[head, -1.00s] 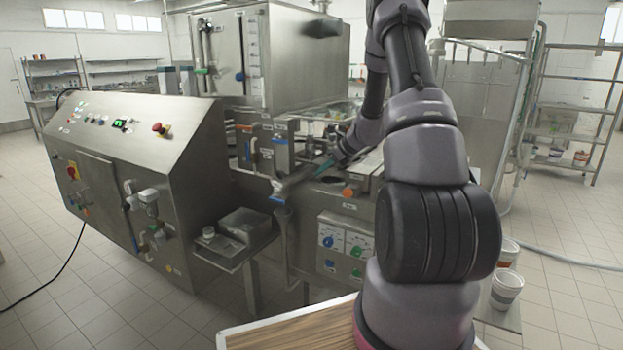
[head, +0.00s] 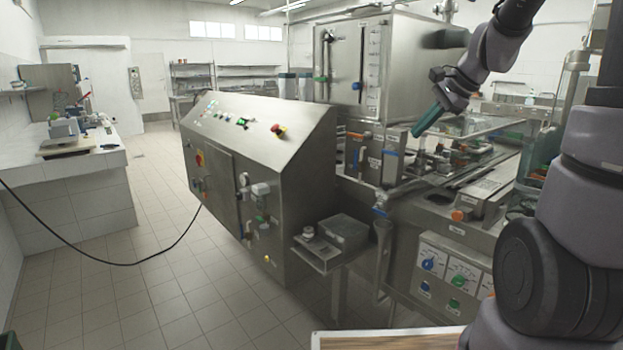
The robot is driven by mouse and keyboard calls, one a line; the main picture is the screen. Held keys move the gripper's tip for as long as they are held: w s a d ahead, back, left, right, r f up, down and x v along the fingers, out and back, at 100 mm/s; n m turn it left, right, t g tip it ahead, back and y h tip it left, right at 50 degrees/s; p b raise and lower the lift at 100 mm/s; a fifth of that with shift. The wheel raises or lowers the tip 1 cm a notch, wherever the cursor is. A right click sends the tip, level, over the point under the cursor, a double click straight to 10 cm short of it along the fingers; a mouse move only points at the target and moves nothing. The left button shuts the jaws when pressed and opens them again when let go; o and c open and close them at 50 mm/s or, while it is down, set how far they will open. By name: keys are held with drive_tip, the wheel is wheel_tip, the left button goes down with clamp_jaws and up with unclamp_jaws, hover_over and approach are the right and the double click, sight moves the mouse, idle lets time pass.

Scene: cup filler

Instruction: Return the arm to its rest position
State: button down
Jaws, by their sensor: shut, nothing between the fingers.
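My arm rises at the right edge of the head view and bends over the filling machine (head: 452,230). My gripper (head: 417,132) hangs from it at the upper right, with its green fingers pointing down and to the left. The fingers are together and hold nothing. In the picture the gripper lies in front of the steel tank's lower right side and above the machine's conveyor area. It looks clear of the machine, though the exact gap is hard to judge.
The steel control cabinet (head: 290,165) with buttons stands left of the machine. The steel tank (head: 350,75) rises behind. A small side shelf (head: 322,257) juts out in front. A tiled counter (head: 75,185) stands far left. A black cable (head: 120,263) crosses open floor.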

drive_tip(key=s+a+r+n+h, duration=0.1)
drive_tip(key=s+n, duration=0.4)
drive_tip(key=s, duration=0.5)
drive_tip(key=s+r+n+t+h, duration=0.1)
drive_tip(key=s+r+n, duration=0.3)
drive_tip(key=s, duration=0.6)
drive_tip(key=shift+a+r+n+t+h, duration=0.3)
drive_tip(key=shift+a+r+n+h, duration=0.15)
drive_tip(key=shift+n, duration=0.45)
drive_tip(key=shift+f, duration=0.1)
